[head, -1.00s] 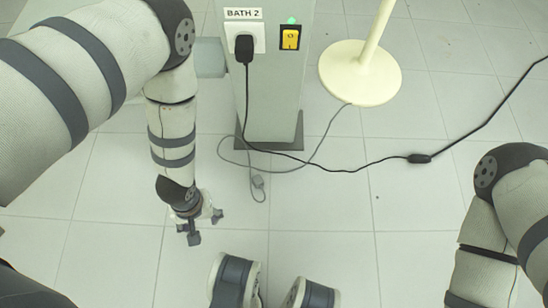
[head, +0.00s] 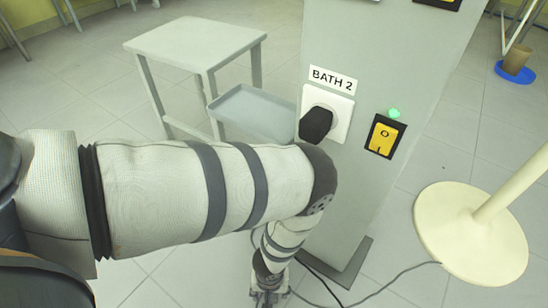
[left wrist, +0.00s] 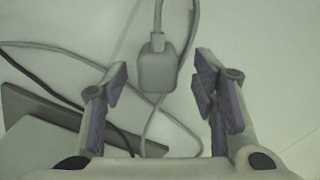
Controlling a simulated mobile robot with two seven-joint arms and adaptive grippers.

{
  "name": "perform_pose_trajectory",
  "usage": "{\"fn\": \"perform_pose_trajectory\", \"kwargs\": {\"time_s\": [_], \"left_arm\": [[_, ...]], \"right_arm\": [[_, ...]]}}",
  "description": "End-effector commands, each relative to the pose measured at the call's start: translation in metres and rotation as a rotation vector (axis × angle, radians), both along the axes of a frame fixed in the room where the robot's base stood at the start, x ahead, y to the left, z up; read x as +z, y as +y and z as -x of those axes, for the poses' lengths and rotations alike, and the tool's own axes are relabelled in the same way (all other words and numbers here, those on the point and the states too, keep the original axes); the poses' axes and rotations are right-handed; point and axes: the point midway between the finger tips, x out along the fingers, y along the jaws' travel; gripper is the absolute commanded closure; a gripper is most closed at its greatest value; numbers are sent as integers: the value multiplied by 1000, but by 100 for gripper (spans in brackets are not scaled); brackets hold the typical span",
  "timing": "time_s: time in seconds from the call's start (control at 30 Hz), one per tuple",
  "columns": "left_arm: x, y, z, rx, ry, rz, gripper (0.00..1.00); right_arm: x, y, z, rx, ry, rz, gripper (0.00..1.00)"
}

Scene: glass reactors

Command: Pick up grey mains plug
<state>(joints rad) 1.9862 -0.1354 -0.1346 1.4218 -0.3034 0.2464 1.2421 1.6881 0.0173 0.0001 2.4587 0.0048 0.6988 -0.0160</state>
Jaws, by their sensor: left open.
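The grey mains plug (left wrist: 157,70) shows in the left wrist view with its grey cable running up from it. It lies between the two spread fingers of my left gripper (left wrist: 160,78), with gaps on both sides. The fingers are open and do not touch it. In the head view my left gripper (head: 268,294) points down near the foot of the BATH 2 column, cut off by the bottom edge. I cannot make out the grey plug there. My right gripper is not in view.
A black plug (head: 316,124) sits in the BATH 2 socket, beside a yellow switch (head: 382,138) with a green light. A cream stand base (head: 450,235) is at right. A grey table (head: 195,42) and tray (head: 250,108) stand behind. Dark and grey cables trail on the floor.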

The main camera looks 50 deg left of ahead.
Motion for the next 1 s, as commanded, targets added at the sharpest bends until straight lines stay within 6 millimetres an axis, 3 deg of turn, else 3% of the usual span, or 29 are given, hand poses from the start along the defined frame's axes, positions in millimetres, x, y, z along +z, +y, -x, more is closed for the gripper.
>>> {"fn": "perform_pose_trajectory", "kwargs": {"time_s": [0.03,0.1,0.33,0.57,0.87,1.0], "left_arm": [[-12,-1,0,-3,1,1,47],[-17,-1,-1,-1,-1,1,47],[-15,-1,-1,-1,-4,1,49],[-15,-1,-1,-1,-2,1,100],[-13,0,-1,-1,-2,1,100],[3,0,-2,-1,-5,1,100]], "right_arm": [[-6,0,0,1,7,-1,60],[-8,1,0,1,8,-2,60],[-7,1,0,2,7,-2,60],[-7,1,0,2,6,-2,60],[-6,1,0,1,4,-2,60],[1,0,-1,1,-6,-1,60]]}}
